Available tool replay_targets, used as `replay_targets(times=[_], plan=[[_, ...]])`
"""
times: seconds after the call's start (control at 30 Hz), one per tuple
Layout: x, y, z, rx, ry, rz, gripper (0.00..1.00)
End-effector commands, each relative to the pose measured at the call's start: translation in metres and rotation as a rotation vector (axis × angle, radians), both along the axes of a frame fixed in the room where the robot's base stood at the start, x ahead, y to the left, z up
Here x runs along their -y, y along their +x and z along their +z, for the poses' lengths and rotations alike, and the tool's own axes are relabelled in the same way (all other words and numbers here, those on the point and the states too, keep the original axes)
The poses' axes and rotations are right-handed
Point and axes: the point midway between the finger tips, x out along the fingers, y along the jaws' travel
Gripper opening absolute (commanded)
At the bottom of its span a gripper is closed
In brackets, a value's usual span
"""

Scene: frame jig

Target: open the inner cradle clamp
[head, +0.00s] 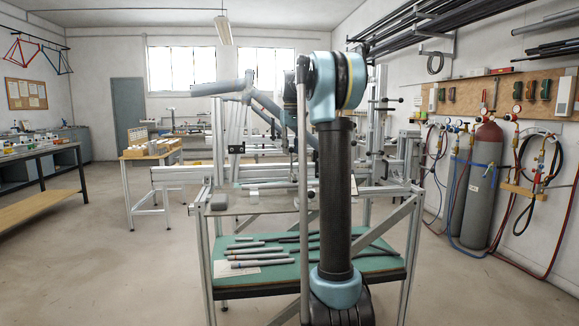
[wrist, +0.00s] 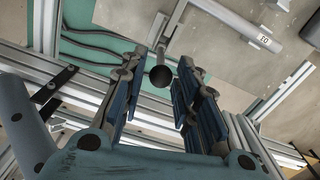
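In the wrist view my gripper (wrist: 162,82) is open, its two blue-padded fingers wide apart. A round black knob or tube end (wrist: 160,76) shows in the gap between the fingertips, with space visible on both sides. A short grey bar (wrist: 178,28) stands just beyond it; I cannot tell if they are joined. I cannot tell for certain whether this is the inner cradle clamp. In the head view the frame jig (head: 180,173) stands behind the bench, and my arm hides part of it. My gripper is not clearly visible there.
A bench (head: 207,262) with a green lower shelf holding several grey tubes stands ahead. Gas cylinders (head: 484,185) and hoses are at the right wall. In the wrist view a black bracket (wrist: 55,84) crosses the aluminium rail. Open floor (head: 85,260) lies at the left.

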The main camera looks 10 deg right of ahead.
Motion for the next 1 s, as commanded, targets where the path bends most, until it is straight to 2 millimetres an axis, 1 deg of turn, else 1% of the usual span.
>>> replay_targets(times=[0.03,0.2,0.4,0.57,0.83,0.87,0.9,0.97,1.0], plan=[[0.0,0.0,-0.009,0.0,0.0,0.0,0.29],[0.0,0.0,-0.037,0.0,0.0,0.0,0.29],[0.0,0.0,-0.058,0.0,0.0,0.0,0.29],[0.0,0.0,-0.065,0.0,0.0,0.0,0.29],[0.0,0.0,-0.066,0.0,0.0,0.001,0.29],[0.0,0.0,-0.066,0.0,0.0,0.001,0.22],[0.0,0.0,-0.066,0.0,0.0,0.001,0.13],[0.0,0.0,-0.066,0.0,0.0,0.001,0.0],[0.0,0.0,-0.066,0.0,0.0,0.001,0.0]])
